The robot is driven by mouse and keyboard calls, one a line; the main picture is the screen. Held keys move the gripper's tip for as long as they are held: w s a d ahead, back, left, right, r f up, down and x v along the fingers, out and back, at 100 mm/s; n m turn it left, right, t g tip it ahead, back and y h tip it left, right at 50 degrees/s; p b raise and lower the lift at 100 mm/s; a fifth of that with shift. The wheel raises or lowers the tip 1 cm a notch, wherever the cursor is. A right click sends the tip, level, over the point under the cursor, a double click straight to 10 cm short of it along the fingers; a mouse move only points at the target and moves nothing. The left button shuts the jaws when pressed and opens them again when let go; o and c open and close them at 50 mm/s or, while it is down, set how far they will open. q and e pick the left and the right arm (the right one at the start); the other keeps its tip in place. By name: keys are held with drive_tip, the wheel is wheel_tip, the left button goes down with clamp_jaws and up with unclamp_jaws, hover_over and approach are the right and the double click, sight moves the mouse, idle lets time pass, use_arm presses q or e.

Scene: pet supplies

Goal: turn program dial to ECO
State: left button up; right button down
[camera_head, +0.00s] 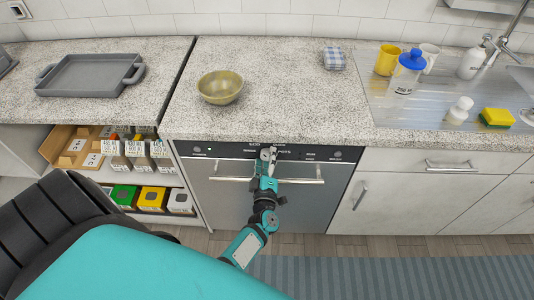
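The dishwasher (230,200) has a steel front with a bar handle (305,181) and a black control panel (220,151) under the worktop. Small white lettering, including what reads as ECO, shows at the middle of the panel. My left gripper (268,155) is up at that middle part, in front of the panel. It covers the program dial, so I cannot see the dial's pointer or whether the fingers touch it. The fingers are small and close together here; I cannot tell whether they are open or shut. My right gripper is not in view.
The handle bar sticks out below my gripper.

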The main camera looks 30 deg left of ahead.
use_arm(q)
drive_tip(key=v, duration=0.8)
drive_tip(key=shift+d, duration=0.2)
idle(0.4)
